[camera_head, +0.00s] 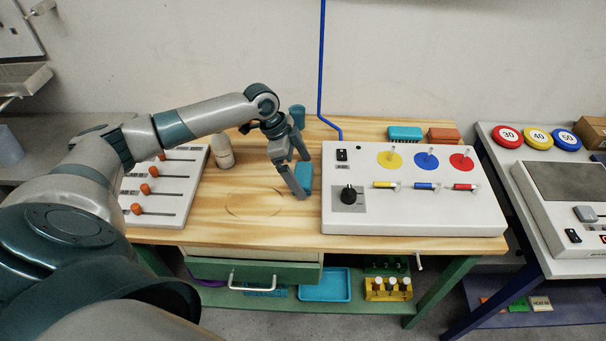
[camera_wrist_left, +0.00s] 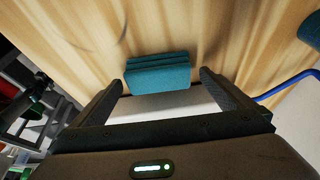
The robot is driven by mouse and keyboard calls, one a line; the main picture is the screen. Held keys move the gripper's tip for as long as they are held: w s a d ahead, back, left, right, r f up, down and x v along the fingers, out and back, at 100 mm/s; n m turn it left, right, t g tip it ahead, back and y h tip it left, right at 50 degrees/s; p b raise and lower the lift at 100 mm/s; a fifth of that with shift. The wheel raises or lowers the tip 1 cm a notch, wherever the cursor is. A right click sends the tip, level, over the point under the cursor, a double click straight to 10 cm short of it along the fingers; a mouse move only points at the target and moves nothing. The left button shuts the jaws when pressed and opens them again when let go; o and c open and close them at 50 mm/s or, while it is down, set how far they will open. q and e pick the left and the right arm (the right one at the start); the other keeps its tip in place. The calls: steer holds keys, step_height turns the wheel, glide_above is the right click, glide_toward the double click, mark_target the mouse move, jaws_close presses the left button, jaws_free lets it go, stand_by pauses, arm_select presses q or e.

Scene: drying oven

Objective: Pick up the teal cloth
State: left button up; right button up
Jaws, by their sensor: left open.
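The teal cloth (camera_head: 304,175) is a small folded block on the wooden table, just left of the white control panel. In the left wrist view the cloth (camera_wrist_left: 158,76) shows its stacked folds and lies between the two fingers, with a gap on each side. My left gripper (camera_head: 302,173) is open and reaches down at the cloth. In the left wrist view the open gripper (camera_wrist_left: 161,80) has its fingertips on either side of the cloth. The fingers partly hide the cloth in the head view. My right gripper is not in view.
The control panel (camera_head: 412,212) stands close to the cloth's right. A teal cup (camera_head: 297,115) is behind the gripper, and a white bottle (camera_head: 223,150) stands left. A slider board (camera_head: 165,190) is farther left.

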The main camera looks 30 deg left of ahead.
mark_target(303, 173)
arm_select(q)
steer(key=shift+w+d+f, duration=0.1)
steer(key=shift+d+f, duration=0.1)
steer(key=shift+f, duration=0.5)
steer(key=c, duration=1.1)
steer(key=shift+r, duration=0.1)
steer(key=shift+r, duration=0.6)
step_height(303, 173, up, 9)
steer(key=b, duration=0.2)
steer(key=shift+f+b, duration=0.15)
steer(key=shift+b, duration=0.15)
